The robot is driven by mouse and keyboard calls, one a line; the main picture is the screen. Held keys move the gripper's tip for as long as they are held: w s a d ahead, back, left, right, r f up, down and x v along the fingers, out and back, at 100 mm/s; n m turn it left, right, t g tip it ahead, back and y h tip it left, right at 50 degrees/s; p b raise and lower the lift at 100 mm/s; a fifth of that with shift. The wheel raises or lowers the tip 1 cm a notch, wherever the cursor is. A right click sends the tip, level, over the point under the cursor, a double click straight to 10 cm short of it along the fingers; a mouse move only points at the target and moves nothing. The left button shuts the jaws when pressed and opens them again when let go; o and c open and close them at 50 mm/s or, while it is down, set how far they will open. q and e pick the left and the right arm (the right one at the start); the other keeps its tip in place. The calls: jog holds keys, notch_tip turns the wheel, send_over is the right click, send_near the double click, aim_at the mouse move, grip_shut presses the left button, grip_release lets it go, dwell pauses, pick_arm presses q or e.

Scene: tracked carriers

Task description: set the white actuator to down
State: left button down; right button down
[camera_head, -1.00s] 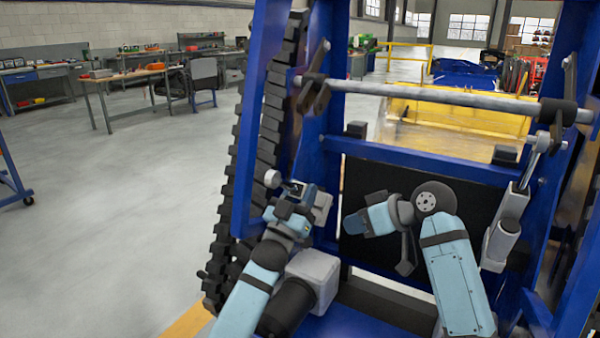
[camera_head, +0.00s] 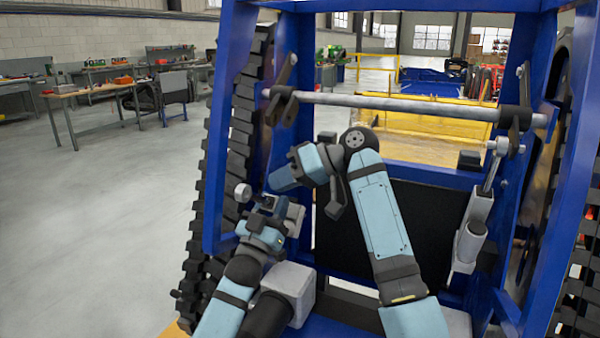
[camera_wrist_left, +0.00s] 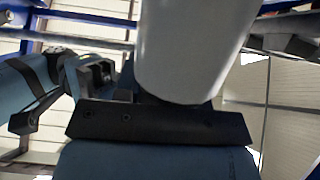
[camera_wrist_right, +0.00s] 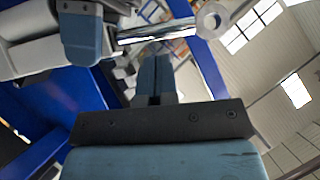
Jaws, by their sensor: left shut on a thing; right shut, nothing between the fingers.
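The white actuator (camera_wrist_left: 195,45) fills the top of the left wrist view as a pale cylinder. In the right wrist view its body (camera_wrist_right: 30,45), shiny rod (camera_wrist_right: 155,31) and end ring (camera_wrist_right: 211,20) show, with the ring free of any lever. In the head view the ring (camera_head: 243,193) sticks out left of the frame post, and the arms hide most of the body. My left gripper (camera_head: 270,207) is shut on the actuator; its blue finger (camera_wrist_right: 84,32) lies across the body. My right gripper (camera_head: 283,180) is shut and empty, close beside the left one.
A cross shaft (camera_head: 390,103) carries a left lever (camera_head: 285,90) and a right lever (camera_head: 515,120). A second actuator (camera_head: 470,235) joins the right lever. Blue frame posts and the black track (camera_head: 240,125) flank my arms. Open floor lies left.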

aim_at(261, 196)
jog(key=shift+x, duration=1.25)
pick_arm(q)
jog(key=shift+r, duration=0.2)
pick_arm(e)
jog(key=shift+s+a+f, duration=0.2)
jog(key=shift+s+f, duration=0.3)
jog(key=shift+f, duration=0.1)
pick_arm(q)
jog(key=c, duration=0.7)
grip_release()
jog(key=shift+d, duration=0.15)
pick_arm(e)
jog(key=shift+d, duration=0.1)
pick_arm(q)
jog(key=shift+f, duration=0.1)
